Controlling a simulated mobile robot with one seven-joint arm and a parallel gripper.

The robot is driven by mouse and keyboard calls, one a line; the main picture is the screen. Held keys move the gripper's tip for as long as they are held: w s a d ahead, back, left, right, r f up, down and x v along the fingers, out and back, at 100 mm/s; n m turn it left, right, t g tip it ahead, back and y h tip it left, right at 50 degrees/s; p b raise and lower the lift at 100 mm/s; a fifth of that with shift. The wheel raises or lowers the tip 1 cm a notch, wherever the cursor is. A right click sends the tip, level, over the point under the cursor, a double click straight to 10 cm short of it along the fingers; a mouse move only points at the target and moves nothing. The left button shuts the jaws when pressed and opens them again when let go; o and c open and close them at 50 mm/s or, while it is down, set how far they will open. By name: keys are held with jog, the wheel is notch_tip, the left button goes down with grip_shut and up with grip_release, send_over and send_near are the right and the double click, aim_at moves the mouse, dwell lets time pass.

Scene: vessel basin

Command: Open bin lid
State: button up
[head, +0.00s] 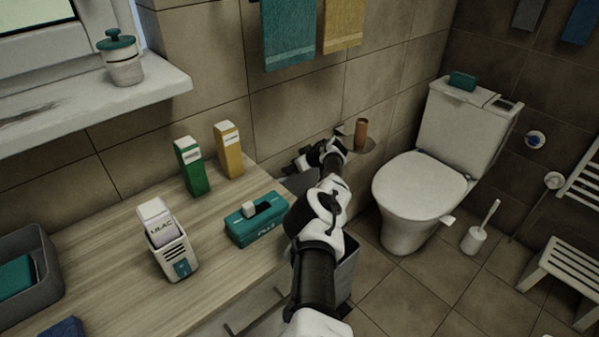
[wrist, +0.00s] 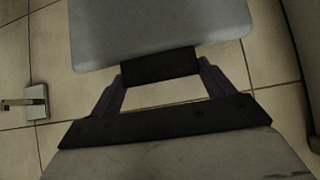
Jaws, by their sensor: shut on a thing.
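The bin shows in the head view as a grey body (head: 349,268) between the counter and the toilet, partly hidden behind my arm. A grey panel (head: 298,183), which looks like its lid, shows just past the counter edge, apparently raised; its angle is hard to tell. In the wrist view the smooth grey lid (wrist: 160,25) fills the top, with a black handle (wrist: 160,65) on its near edge. My gripper (wrist: 160,76) is shut on this handle, with one finger at each end. In the head view my gripper (head: 296,167) is small and dark beside the panel.
The wooden counter (head: 100,285) at left bears a teal box (head: 257,228), a lilac carton in a holder (head: 177,257), and green (head: 190,167) and yellow (head: 229,150) cartons. The toilet (head: 420,195) stands close on the right. Tiled floor (head: 410,300) is open in front.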

jog(key=shift+w+a+f+b, duration=0.1)
jog(key=shift+w+a+b, duration=0.4)
jog(key=shift+b, duration=0.3)
jog(key=shift+w+a+r+h+b, duration=0.2)
jog(key=shift+w+r+h+b, duration=0.1)
jog(key=shift+b, duration=0.2)
jog(key=o, duration=1.3)
jog(key=shift+d+r, duration=0.1)
